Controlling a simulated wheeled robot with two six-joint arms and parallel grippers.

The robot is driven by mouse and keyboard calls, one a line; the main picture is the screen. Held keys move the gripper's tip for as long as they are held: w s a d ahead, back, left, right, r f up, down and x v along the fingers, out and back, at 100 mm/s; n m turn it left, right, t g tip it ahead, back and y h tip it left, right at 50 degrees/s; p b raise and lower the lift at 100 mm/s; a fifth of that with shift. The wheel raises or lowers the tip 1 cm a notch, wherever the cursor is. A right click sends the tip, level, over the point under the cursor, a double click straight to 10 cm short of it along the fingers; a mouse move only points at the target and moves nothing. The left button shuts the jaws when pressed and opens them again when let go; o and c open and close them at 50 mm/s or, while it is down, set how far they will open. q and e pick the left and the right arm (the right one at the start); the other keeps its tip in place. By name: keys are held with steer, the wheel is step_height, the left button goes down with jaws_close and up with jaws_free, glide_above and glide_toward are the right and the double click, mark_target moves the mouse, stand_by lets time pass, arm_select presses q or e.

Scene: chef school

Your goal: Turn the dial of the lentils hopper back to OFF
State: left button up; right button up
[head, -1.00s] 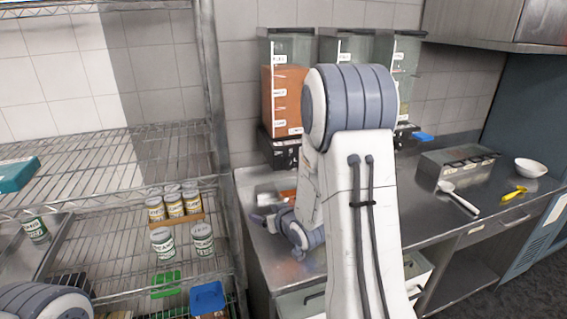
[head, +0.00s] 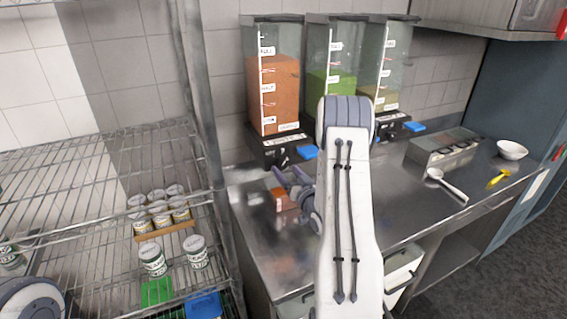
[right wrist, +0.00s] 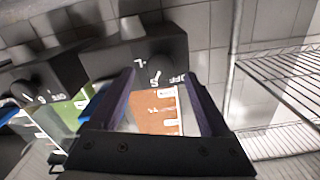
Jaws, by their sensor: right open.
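The hopper with orange-brown contents (head: 275,85) stands at the left of three hoppers on the counter; its name label is too small to read, so I cannot confirm it holds the lentils. Its black base (head: 270,150) carries a dark dial (head: 283,159). In the right wrist view the picture is tilted, and a black dial (right wrist: 132,27) shows on a base with white marks; its setting is unclear. My right gripper (head: 287,177) is open and empty, just in front of and below that base. Its two fingers (right wrist: 160,75) frame the base in the wrist view, apart from the dial. My left gripper is out of view.
Hoppers with green (head: 333,92) and beige (head: 380,98) contents stand to the right. A wire shelf (head: 90,170) with cans is at left. A spoon (head: 447,185) and bowl (head: 512,150) lie right.

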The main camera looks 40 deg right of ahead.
mark_target(280, 164)
steer(key=shift+p+x, duration=0.35)
steer(key=shift+x, duration=0.9)
jaws_close()
steer(key=shift+f+n+b, duration=0.2)
steer(key=shift+n+b, duration=0.3)
steer(key=shift+b, duration=0.4)
steer(key=n+b, duration=0.9)
steer(key=b, duration=0.6)
steer(key=shift+a+n, duration=0.1)
steer(key=shift+n, duration=0.2)
steer(key=shift+r+n+b, duration=0.1)
steer(key=shift+n+b, duration=0.7)
steer(key=shift+b, duration=0.25)
